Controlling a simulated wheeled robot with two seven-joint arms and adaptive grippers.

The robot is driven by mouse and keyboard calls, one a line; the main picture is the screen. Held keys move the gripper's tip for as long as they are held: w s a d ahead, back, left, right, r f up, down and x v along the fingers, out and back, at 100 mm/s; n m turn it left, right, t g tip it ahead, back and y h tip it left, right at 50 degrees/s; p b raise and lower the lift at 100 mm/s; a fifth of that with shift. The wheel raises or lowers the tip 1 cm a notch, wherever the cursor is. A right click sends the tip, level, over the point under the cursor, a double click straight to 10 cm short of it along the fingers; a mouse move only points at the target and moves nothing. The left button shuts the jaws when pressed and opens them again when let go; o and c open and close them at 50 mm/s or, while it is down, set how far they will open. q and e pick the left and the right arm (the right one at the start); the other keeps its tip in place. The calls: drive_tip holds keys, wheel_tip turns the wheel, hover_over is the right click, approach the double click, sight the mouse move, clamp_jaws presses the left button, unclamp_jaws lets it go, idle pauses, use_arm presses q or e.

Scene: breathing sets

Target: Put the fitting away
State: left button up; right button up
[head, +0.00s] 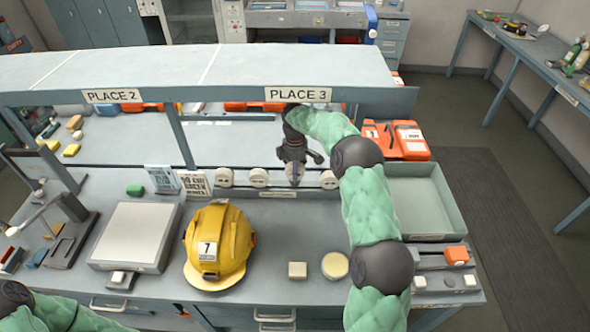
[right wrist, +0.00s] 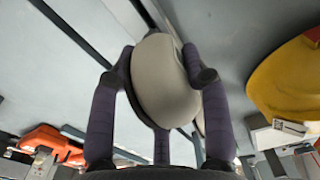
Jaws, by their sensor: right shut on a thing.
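My right gripper (head: 294,160) reaches down under the PLACE 3 shelf and is shut on a round cream fitting (head: 294,172). In the right wrist view the fingers (right wrist: 160,95) are closed around the pale rounded fitting (right wrist: 164,80). Similar round cream fittings (head: 224,177), (head: 259,178) and (head: 328,180) stand in a row along the back of the bench, on both sides of the held one. I cannot tell whether the held fitting touches its support. Only part of my left arm shows at the lower left; its gripper is out of view.
A yellow helmet (head: 219,246) marked 7 stands on the bench beside a flat grey plate (head: 136,235). A cream block (head: 297,270) and a round pale disc (head: 335,266) lie near the front. An empty grey-green tray (head: 447,207) is at right. The raised shelf (head: 345,68) overhangs my gripper.

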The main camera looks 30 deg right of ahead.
drive_tip(key=shift+f+b, duration=0.45)
drive_tip(key=shift+f, duration=1.4)
idle(0.7)
drive_tip(key=o, duration=1.1)
drive_tip(key=shift+o, duration=0.2)
drive_tip(key=shift+r, duration=3.75)
